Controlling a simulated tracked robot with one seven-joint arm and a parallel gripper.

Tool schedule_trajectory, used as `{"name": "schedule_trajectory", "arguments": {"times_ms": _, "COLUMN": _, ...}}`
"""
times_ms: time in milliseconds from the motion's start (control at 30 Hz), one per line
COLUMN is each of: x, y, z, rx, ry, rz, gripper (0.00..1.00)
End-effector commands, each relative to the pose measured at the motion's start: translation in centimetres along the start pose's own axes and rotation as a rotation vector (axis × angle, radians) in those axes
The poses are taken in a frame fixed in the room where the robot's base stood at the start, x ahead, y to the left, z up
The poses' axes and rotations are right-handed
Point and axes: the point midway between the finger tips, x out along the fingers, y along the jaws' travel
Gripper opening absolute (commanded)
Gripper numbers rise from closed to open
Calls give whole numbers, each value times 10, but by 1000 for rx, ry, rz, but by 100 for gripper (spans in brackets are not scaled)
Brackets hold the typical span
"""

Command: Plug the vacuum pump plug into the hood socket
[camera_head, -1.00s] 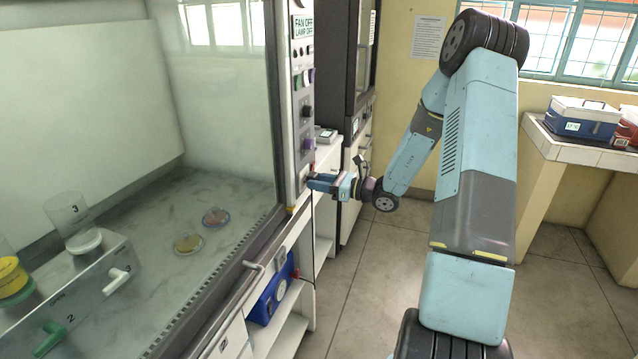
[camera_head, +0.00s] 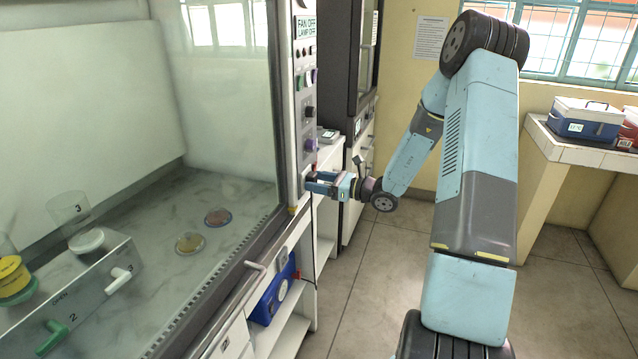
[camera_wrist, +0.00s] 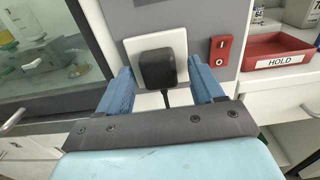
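A black plug (camera_wrist: 158,69) sits against a white socket plate (camera_wrist: 172,43) on the grey hood post, with its cord hanging down. It looks seated, but the pins are hidden. My gripper (camera_wrist: 161,72) has its two blue fingers on either side of the plug, with a visible gap on each side. In the head view my gripper (camera_head: 310,182) is at the hood post (camera_head: 300,120), fingers spread. A blue device with a round pale face (camera_head: 273,291), apparently the vacuum pump, stands on the shelf under the hood.
A red switch (camera_wrist: 221,50) is right of the socket plate. The hood glass (camera_head: 225,90) is on the left. Open floor (camera_head: 375,270) lies in front.

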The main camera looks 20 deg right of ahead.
Motion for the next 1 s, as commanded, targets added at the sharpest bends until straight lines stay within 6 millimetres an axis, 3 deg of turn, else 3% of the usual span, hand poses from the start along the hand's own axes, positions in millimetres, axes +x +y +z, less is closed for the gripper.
{"name": "schedule_trajectory", "arguments": {"times_ms": 267, "x": -1, "y": 0, "z": 0, "rx": 0, "ry": 0, "rz": 0, "gripper": 69}}
{"name": "schedule_trajectory", "arguments": {"times_ms": 433, "x": -13, "y": 0, "z": 0, "rx": 0, "ry": 0, "rz": -2, "gripper": 69}}
{"name": "schedule_trajectory", "arguments": {"times_ms": 1000, "x": -117, "y": -1, "z": -1, "rx": 0, "ry": 1, "rz": -2, "gripper": 69}}
